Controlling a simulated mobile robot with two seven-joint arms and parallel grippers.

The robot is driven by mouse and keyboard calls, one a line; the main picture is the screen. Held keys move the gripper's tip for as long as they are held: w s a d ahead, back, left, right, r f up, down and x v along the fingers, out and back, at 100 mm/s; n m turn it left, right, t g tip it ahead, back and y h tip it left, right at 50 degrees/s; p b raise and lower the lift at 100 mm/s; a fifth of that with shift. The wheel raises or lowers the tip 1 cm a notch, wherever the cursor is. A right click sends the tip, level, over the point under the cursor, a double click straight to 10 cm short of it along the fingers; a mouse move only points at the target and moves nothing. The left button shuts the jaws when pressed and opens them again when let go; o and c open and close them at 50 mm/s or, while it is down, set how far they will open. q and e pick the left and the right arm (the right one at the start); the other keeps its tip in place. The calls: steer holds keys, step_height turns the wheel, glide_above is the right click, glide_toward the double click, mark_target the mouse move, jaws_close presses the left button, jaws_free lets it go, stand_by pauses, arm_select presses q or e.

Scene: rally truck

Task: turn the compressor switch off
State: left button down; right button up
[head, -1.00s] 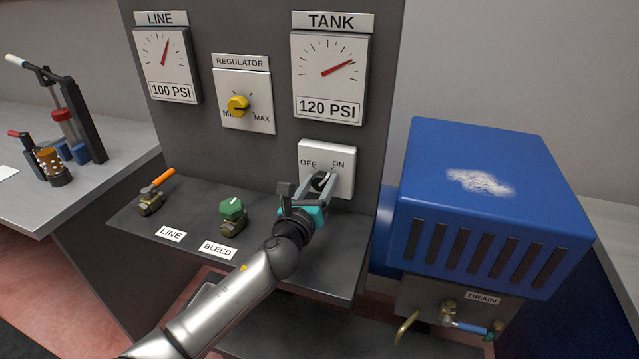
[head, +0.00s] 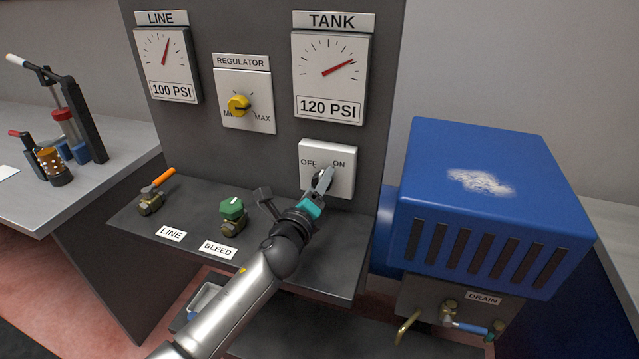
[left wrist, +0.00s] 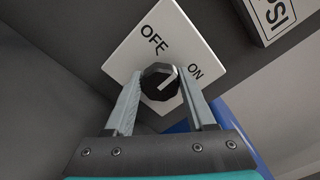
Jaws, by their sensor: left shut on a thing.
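The compressor switch plate (head: 344,182) is white, marked OFF on its left and ON on its right, below the TANK gauge. Its round black knob (left wrist: 158,84) sits between my left gripper's fingertips (left wrist: 160,82) in the left wrist view. A white line on the knob points roughly toward the ON label. In the head view my left gripper (head: 322,180) reaches the plate from below, its fingers hiding most of the knob. The gripper is shut on the knob, one finger on each side. My right gripper is not in view.
A shelf (head: 290,262) juts out below the panel, carrying a green BLEED valve (head: 232,210) and an orange-handled LINE valve (head: 155,190) left of my gripper. The yellow regulator knob (head: 238,105) is above left. A blue housing (head: 480,205) stands close on the right.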

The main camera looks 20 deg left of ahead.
arm_select(q)
steer(key=n+p, duration=0.1)
steer(key=n, duration=0.9)
steer(key=shift+f, duration=0.15)
steer(key=shift+n, duration=0.4)
steer(key=shift+c, duration=1.2)
jaws_free()
steer(key=s, duration=1.5)
steer(key=shift+a+p, duration=0.3)
steer(key=shift+p, duration=0.15)
steer(key=shift+s, duration=0.1)
